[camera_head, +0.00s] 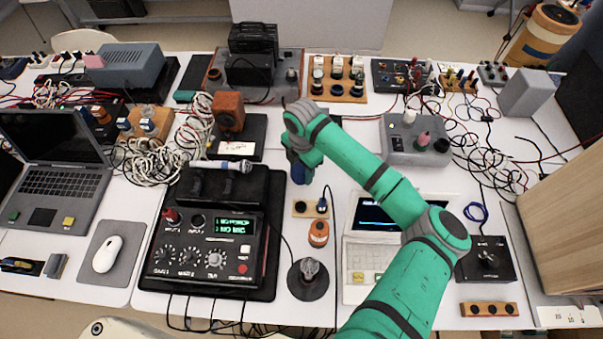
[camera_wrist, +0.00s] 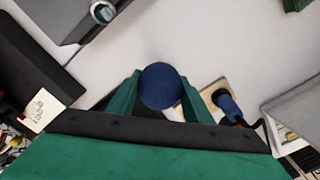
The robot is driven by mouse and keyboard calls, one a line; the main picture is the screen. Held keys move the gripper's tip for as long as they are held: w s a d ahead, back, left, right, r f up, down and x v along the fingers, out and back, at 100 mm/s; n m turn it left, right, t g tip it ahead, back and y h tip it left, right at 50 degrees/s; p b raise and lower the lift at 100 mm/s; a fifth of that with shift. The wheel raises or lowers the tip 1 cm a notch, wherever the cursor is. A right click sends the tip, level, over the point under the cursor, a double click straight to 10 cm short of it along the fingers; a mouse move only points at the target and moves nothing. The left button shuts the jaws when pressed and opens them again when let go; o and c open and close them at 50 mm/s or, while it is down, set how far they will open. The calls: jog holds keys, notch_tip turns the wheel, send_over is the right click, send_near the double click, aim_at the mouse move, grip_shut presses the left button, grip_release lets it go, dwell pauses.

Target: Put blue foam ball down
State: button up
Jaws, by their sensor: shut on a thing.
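The blue foam ball (camera_wrist: 161,86) is between the two green fingers of my gripper (camera_wrist: 160,92) in the wrist view, and my gripper is shut on it. In the head view my gripper (camera_head: 301,160) points down over the white table (camera_head: 345,165), and the dark blue ball (camera_head: 299,176) shows partly below its fingers. I cannot tell how high the ball is above the table, or whether it touches it.
A wooden block with a blue plug (camera_head: 322,205) and an orange round part (camera_head: 318,233) lie in front of the ball. The black NO MIC box (camera_head: 205,240) is left, the white laptop (camera_head: 365,245) right. Bare table shows behind the gripper.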

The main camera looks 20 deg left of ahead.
aim_at(302, 168)
jog(key=shift+f, duration=0.95)
jog(key=shift+f, duration=0.15)
jog(key=o, duration=1)
notch_tip(302, 168, up, 12)
jog(key=shift+d+r, duration=0.1)
jog(key=shift+r, duration=0.1)
jog(key=shift+s, duration=0.1)
